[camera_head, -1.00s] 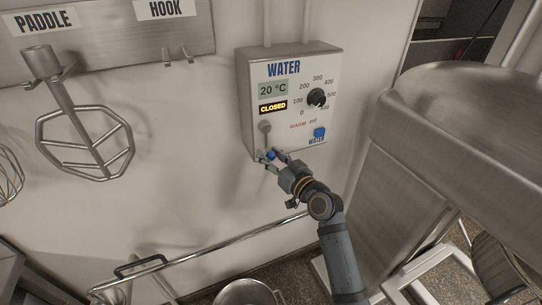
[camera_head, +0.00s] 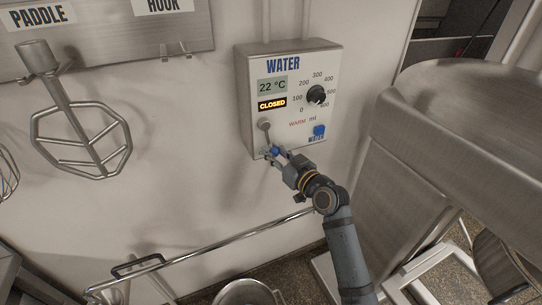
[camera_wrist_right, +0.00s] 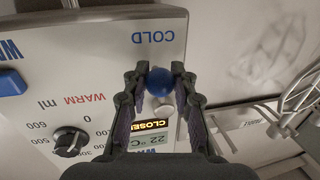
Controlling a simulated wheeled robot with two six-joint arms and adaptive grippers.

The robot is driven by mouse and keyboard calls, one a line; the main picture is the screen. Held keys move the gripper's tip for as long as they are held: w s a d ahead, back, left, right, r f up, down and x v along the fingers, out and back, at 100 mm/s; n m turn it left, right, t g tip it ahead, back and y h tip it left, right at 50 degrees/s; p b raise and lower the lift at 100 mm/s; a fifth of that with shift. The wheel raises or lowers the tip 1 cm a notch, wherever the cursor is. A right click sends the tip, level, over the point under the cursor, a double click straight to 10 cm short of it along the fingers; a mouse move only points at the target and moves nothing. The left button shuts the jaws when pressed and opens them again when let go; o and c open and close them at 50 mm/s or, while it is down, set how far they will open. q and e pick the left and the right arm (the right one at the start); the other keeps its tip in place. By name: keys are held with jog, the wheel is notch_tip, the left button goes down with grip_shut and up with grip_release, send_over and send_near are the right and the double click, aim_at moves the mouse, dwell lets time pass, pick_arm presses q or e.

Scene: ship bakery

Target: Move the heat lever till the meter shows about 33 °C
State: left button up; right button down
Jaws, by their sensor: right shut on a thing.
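The water box (camera_head: 322,68) hangs on the wall in the head view. Its meter (camera_head: 272,87) reads 22 °C, and the sign (camera_head: 272,104) below reads CLOSED. The heat lever (camera_head: 265,127) has a pale round pivot at the box's lower left and a blue knob (camera_wrist_right: 158,82) at its lower end. My right gripper (camera_head: 271,154) is shut on the blue knob. In the right wrist view the knob sits between the fingertips, with the word COLD printed beyond it. The lever's shaft is mostly hidden there. My left gripper is out of view.
A dial (camera_head: 317,95) and a blue water button (camera_head: 319,131) are on the box's right side. A paddle (camera_head: 80,135) hangs on the left wall. A steel mixer (camera_head: 465,130) stands at right, and a rail (camera_head: 205,249) runs below the box.

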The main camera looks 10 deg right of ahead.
jog(key=n, duration=0.1)
jog(key=d+n+b, duration=0.1)
jog(key=d+n, duration=0.1)
jog(key=shift+w+r+g+h, duration=0.2)
jog(key=shift+r+g+h, duration=0.05)
jog(key=shift+g+h, duration=0.05)
jog(key=shift+w+d+r+n+h+b, duration=0.15)
jog(key=shift+d+r+n, duration=0.15)
jog(key=shift+n, duration=0.25)
jog(key=shift+s+d+r+n+h+b, duration=0.1)
jog(key=shift+d+r+n+b, duration=0.1)
jog(key=shift+d+n, duration=0.3)
jog(key=shift+w+d+r+n+h+b, duration=0.1)
jog(key=shift+d+r+n, duration=0.15)
jog(key=shift+n, duration=0.4)
jog(key=c, duration=1.1)
grip_release()
jog(key=shift+r, duration=0.1)
jog(key=shift+o, duration=0.2)
send_near(278, 136)
jog(key=v, duration=0.2)
jog(key=shift+s+d+r, duration=0.1)
jog(key=shift+s+r, duration=0.1)
jog(key=shift+s, duration=0.15)
